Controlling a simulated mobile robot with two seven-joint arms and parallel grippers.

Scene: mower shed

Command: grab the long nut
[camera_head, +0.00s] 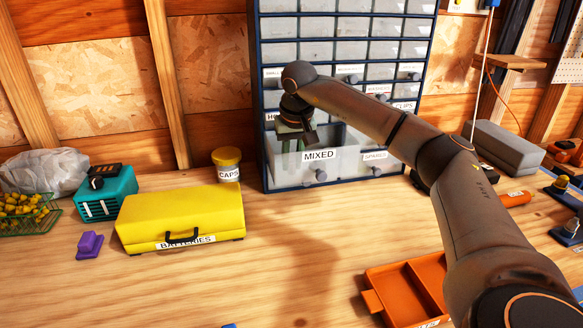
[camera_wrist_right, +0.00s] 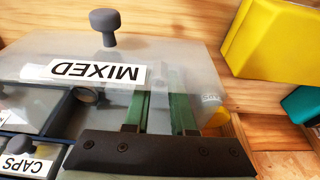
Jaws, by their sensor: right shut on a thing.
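My right gripper (camera_head: 297,135) reaches down into the pulled-out translucent drawer labelled MIXED (camera_head: 345,163) in the parts cabinet. In the right wrist view its two green fingers (camera_wrist_right: 160,75) stand a little apart, seen through the cloudy drawer front (camera_wrist_right: 190,60). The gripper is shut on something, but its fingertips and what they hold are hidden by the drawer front. I cannot make out the long nut in either view. My left gripper is not in view.
The blue-framed cabinet (camera_head: 265,100) stands against the back wall. Left of it are a yellow-lidded caps jar (camera_head: 228,165), a yellow batteries case (camera_head: 180,212), a teal box (camera_head: 105,195) and a purple item (camera_head: 89,245). An orange tray (camera_head: 400,295) lies in front.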

